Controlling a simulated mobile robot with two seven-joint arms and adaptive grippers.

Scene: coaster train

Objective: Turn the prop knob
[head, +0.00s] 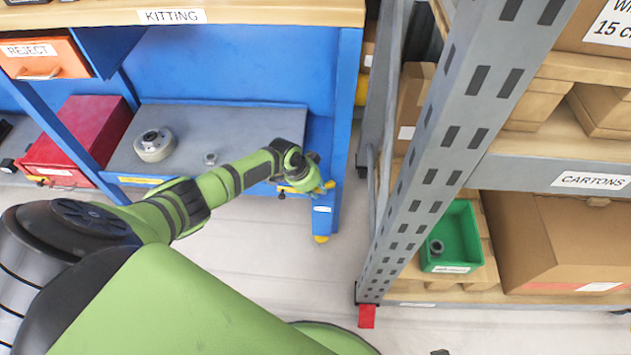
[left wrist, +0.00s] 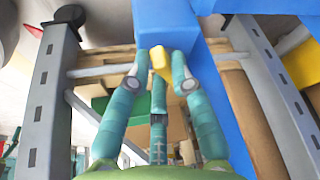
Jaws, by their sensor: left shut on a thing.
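The knob is a small yellow piece on the blue bench leg; it shows in the left wrist view (left wrist: 159,60), between the fingertips. My left gripper (head: 318,188) is at the front right leg of the blue bench, just above a small white label (head: 322,209) too small to read. In the left wrist view its teal fingers (left wrist: 159,72) are closed around the knob. In the head view the wrist and fingers hide most of the knob. My right gripper is in neither view.
The blue bench (head: 347,100) has a grey lower shelf (head: 230,125) with a round grey part (head: 153,146) and a red box (head: 85,130). A grey rack upright (head: 440,130) stands close right, with a green bin (head: 455,235) and cartons (head: 560,240). Floor between is clear.

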